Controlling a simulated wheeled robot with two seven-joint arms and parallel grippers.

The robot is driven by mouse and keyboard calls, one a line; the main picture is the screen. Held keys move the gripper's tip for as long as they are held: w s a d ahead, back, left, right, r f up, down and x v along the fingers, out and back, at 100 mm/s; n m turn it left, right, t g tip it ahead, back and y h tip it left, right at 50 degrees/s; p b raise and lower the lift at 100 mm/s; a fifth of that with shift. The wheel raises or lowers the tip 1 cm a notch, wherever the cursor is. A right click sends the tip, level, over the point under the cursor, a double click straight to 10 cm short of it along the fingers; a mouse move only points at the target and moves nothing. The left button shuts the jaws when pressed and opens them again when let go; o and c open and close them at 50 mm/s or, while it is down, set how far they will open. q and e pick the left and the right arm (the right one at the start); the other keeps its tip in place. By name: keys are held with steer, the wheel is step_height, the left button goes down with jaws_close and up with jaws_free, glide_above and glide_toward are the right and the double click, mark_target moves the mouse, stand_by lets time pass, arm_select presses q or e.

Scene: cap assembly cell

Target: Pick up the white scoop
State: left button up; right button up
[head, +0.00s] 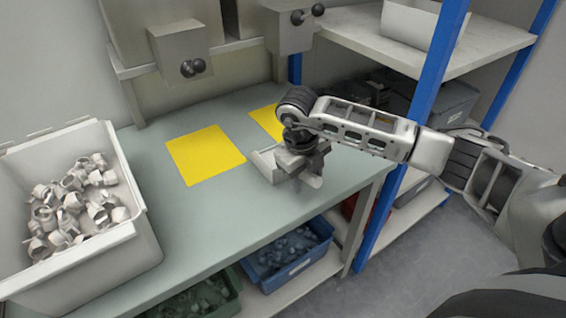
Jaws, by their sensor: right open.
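The white scoop (266,167) lies on the grey-green table (215,215), near the right yellow mat. Its left part shows, and the rest is hidden behind my right gripper. My right gripper (308,180) is over the scoop's right side, pointing down, with its jaws open. I cannot tell whether the fingers touch the scoop. My left gripper is not in view.
A large white bin (140,250) of white caps (85,200) stands on the left. Two yellow mats (205,154) (268,122) lie flat on the table. A blue shelf post (425,90) stands close to my right arm. Blue (290,272) and green crates (228,300) sit below.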

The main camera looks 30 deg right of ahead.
steer(key=shift+d+f, duration=0.25)
steer(key=shift+f, duration=0.95)
jaws_close()
steer(key=shift+w, duration=0.1)
